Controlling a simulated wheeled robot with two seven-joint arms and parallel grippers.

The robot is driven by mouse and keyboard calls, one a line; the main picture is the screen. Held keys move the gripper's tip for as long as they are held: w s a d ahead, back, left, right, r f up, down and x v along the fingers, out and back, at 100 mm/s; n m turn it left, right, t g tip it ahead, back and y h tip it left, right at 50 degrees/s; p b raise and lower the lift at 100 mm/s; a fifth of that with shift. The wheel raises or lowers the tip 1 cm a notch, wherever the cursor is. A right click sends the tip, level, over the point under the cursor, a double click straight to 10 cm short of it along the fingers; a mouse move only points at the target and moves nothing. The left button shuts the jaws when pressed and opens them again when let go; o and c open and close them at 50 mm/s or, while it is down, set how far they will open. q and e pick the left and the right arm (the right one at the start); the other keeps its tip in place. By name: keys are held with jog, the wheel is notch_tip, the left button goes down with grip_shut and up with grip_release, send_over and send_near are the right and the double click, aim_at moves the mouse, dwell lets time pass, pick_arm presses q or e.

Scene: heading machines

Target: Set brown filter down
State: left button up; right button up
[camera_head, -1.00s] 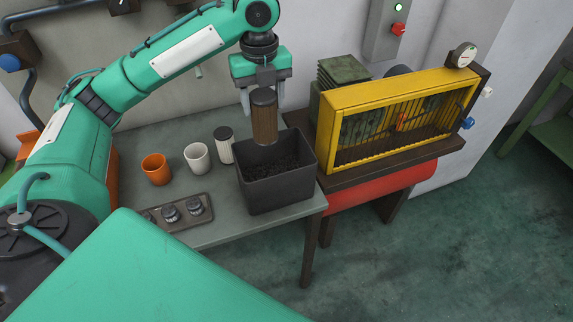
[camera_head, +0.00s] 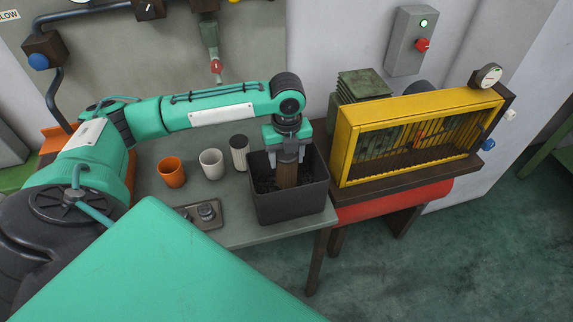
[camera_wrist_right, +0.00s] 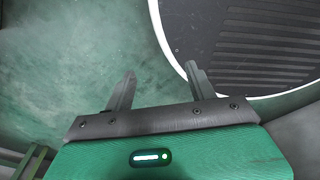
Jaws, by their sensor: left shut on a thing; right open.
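The brown filter (camera_head: 287,175) is a ribbed brown cylinder. It stands upright, with its lower part inside the dark open bin (camera_head: 290,208) on the grey table. My left gripper (camera_head: 287,158) points down over the bin and is shut on the filter's top. I cannot tell whether the filter's bottom touches the dark loose material in the bin. My right gripper (camera_wrist_right: 157,90) shows in the right wrist view, open and empty above the green floor, far from these things.
An orange cup (camera_head: 171,173), a white cup (camera_head: 212,164) and a ribbed white filter with a dark top (camera_head: 239,153) stand left of the bin. A small tray (camera_head: 200,215) lies in front of them. A yellow caged machine (camera_head: 420,135) stands close on the right.

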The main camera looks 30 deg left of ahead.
pick_arm(q)
jog(key=shift+f+p, duration=0.35)
jog(key=shift+f, duration=1.8)
pick_arm(e)
jog(key=shift+s+d+r, duration=0.1)
jog(key=shift+s+r, duration=0.1)
jog(key=shift+s, duration=0.25)
jog(key=shift+s+d+r, duration=0.1)
jog(key=shift+s+r, duration=0.05)
jog(key=shift+s, duration=0.25)
pick_arm(q)
jog(key=o, duration=1.1)
jog(key=shift+f, duration=0.1)
pick_arm(e)
jog(key=shift+w+a, duration=0.1)
jog(key=shift+w, duration=0.1)
pick_arm(q)
jog(key=shift+r, duration=0.25)
notch_tip(320, 180, up, 10)
jog(key=b, duration=0.2)
jog(key=shift+r+b, duration=0.25)
jog(key=shift+b, duration=0.05)
jog(key=shift+r, duration=0.65)
pick_arm(e)
jog(key=shift+a+f, duration=0.1)
jog(key=shift+f, duration=1.25)
